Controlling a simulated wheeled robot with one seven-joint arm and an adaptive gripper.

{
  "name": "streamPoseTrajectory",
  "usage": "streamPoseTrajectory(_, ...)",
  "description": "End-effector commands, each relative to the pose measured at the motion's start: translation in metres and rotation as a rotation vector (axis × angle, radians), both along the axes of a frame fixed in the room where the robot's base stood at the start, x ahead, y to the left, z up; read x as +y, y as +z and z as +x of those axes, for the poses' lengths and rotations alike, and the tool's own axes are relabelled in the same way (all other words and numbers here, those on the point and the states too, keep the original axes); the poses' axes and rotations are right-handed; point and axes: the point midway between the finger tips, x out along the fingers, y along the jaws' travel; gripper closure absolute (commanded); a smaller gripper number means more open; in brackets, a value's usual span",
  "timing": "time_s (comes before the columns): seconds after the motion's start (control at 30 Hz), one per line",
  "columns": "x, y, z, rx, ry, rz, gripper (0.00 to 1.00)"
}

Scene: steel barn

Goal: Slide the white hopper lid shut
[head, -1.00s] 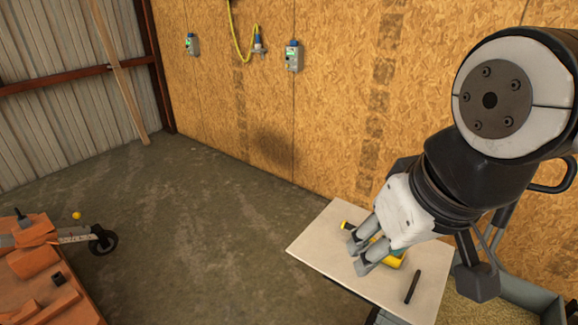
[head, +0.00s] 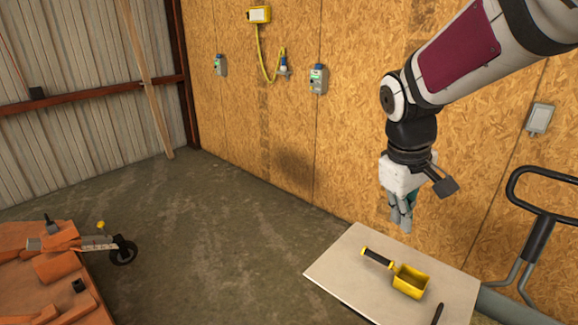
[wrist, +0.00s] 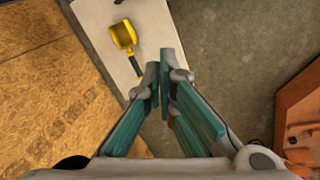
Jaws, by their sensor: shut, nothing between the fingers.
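A flat pale board (head: 350,270) is at the lower right of the head view. It also shows at the top of the wrist view (wrist: 95,18). I cannot tell whether it is the white hopper lid; no other white lid or hopper opening is clear. My gripper (head: 403,226) hangs pointing down in the head view, above and beyond the board's far side, apart from it. Its fingers (wrist: 162,65) are together and empty in the wrist view.
A yellow scoop (head: 411,281) with a black handle lies on the board, with a dark bar (head: 437,314) near its edge. Orange equipment (head: 60,275) is at lower left. Concrete floor (head: 200,240) between is clear.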

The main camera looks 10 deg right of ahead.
Motion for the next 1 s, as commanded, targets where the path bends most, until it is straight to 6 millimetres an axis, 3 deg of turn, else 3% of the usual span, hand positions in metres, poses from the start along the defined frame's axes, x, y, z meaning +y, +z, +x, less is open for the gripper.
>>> streamPoseTrajectory(0.2, -0.045, -0.055, 0.047, 0.129, 0.09, -0.021, 1.0)
streamPoseTrajectory(0.37, -0.077, -0.105, 0.072, 0.212, 0.161, -0.017, 1.0)
streamPoseTrajectory(0.5, -0.104, -0.157, 0.086, 0.281, 0.224, 0.0, 1.0)
streamPoseTrajectory(0.7, -0.136, -0.229, 0.095, 0.355, 0.304, 0.037, 1.0)
streamPoseTrajectory(0.8, -0.145, -0.254, 0.095, 0.377, 0.331, 0.052, 1.0)
streamPoseTrajectory(1.0, -0.153, -0.276, 0.094, 0.395, 0.354, 0.064, 1.0)
